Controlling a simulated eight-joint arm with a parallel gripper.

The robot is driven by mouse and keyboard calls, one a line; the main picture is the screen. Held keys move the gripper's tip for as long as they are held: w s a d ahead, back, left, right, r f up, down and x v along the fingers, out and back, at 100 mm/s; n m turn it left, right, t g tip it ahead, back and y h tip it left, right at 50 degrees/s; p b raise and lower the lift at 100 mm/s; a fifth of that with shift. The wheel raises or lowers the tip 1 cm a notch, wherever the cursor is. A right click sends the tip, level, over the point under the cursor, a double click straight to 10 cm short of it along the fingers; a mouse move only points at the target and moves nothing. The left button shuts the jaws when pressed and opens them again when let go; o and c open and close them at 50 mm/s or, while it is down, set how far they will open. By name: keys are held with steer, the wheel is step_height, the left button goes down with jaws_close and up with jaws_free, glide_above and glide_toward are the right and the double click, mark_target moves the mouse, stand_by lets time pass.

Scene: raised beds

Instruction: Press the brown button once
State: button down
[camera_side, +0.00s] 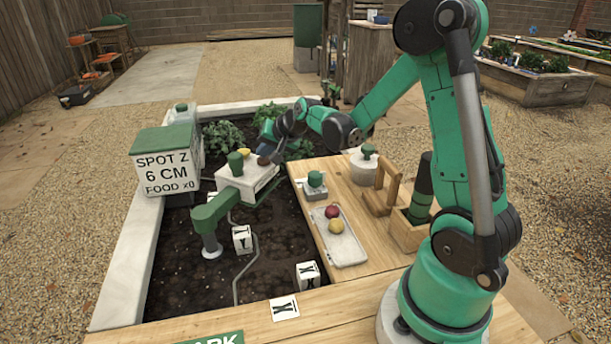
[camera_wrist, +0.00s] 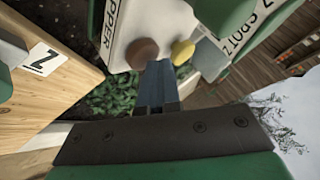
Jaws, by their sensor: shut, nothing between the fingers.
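The brown button (camera_wrist: 142,52) is a round knob on a white box (camera_side: 244,182) over the soil bed. It also shows in the side view (camera_side: 263,160), at the box's right end. A yellow button (camera_wrist: 183,51) sits beside it. My gripper (camera_wrist: 157,66) is shut and empty, its fingertips close to the brown button in the wrist view. In the side view my gripper (camera_side: 268,150) is at the same end of the box. I cannot tell whether the fingertips touch the button.
A green knob (camera_side: 235,163) stands on the same box. A green-lidded sign box (camera_side: 166,165) is at the left. A wooden board (camera_side: 352,195) carries a tray (camera_side: 349,246) with a red and a yellow ball. White marker cubes (camera_side: 242,239) stand on the soil.

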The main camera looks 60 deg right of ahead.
mark_target(266, 160)
steer(key=shift+r, duration=1)
steer(key=shift+r, duration=2.5)
steer(key=s+a+f+n+g+y, duration=0.1)
steer(key=s+a+n+g, duration=0.1)
steer(key=s+a+n, duration=0.8)
steer(key=s+a, duration=0.4)
steer(key=a, duration=0.2)
steer(key=shift+a+f+n, duration=0.4)
